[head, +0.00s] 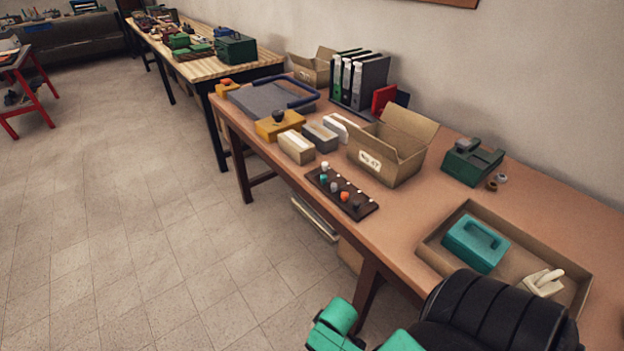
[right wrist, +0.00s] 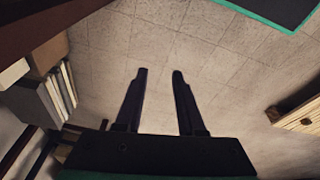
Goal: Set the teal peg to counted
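A dark peg board (head: 368,211) lies on the near side of the brown worktable. It carries a short row of coloured pegs, with small pale marks along its far side. The teal peg (head: 323,178) is near the board's left end, on the near side, just in front of a white peg (head: 325,167). Any label for counted is too small to read. My right gripper (right wrist: 160,74) is open and empty in the right wrist view, with bare floor beyond its fingers. It is not visible in the head view. My left gripper is not in view.
An open cardboard box (head: 388,160) stands right behind the board. Small boxes (head: 296,147) stand to its left. A shallow tray (head: 437,262) with a teal case (head: 476,243) lies to the right. Tabletop between board and tray is clear. White-spined items (right wrist: 45,100) show left in the wrist view.

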